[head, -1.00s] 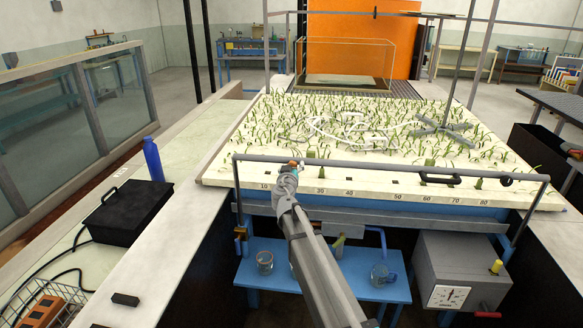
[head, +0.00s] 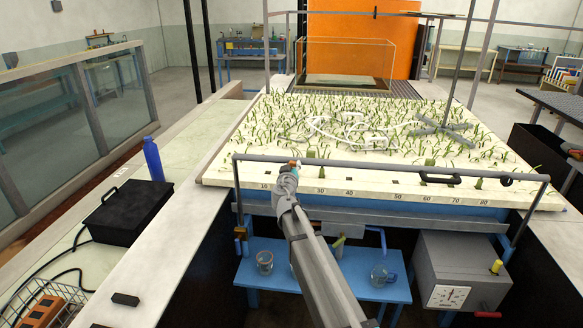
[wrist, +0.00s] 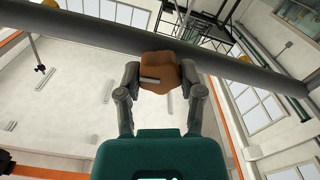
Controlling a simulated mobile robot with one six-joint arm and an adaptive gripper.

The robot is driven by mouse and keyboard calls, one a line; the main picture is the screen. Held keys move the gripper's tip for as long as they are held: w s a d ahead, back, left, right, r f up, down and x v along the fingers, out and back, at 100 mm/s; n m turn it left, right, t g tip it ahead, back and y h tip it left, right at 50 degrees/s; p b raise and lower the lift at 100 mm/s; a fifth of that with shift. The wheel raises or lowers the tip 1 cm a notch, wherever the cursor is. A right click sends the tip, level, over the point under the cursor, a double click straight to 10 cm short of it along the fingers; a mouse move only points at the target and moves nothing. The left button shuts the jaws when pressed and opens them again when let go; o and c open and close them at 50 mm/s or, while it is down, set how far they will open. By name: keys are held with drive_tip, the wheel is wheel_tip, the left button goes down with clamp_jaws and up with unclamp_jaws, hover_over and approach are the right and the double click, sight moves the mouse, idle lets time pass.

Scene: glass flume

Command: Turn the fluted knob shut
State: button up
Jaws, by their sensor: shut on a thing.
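The fluted knob (wrist: 160,72) is orange-brown with a lobed edge and a pale bar across its face. It shows in the middle of the wrist view, in front of a thick grey rail. My gripper (wrist: 160,82) is shut on it, with one finger against each side. In the head view my gripper (head: 291,168) is at the front rail, above the near edge of the planted bed. There the knob is mostly hidden by my gripper, and only a small orange spot shows.
The grey front rail (head: 400,169) runs across just beyond my gripper. Behind it lies the pale bed (head: 350,186) with many green shoots. Below are a blue bench (head: 330,278) with glass vessels and a grey box with a dial (head: 449,297). A blue bottle (head: 153,159) stands left.

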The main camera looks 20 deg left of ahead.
drive_tip(key=n, duration=0.3)
drive_tip(key=shift+n, duration=0.4)
drive_tip(key=n, duration=0.4)
drive_tip(key=shift+a+f+n, duration=0.1)
drive_tip(key=shift+n, duration=0.2)
drive_tip(key=n, duration=0.4)
drive_tip(key=shift+n, duration=0.3)
drive_tip(key=shift+f+n, duration=0.1)
drive_tip(key=shift+n, duration=2)
drive_tip(key=o, duration=1.2)
drive_tip(key=shift+c, duration=0.2)
drive_tip(key=shift+s, duration=0.15)
drive_tip(key=v, duration=1.1)
drive_tip(key=shift+s, duration=0.35)
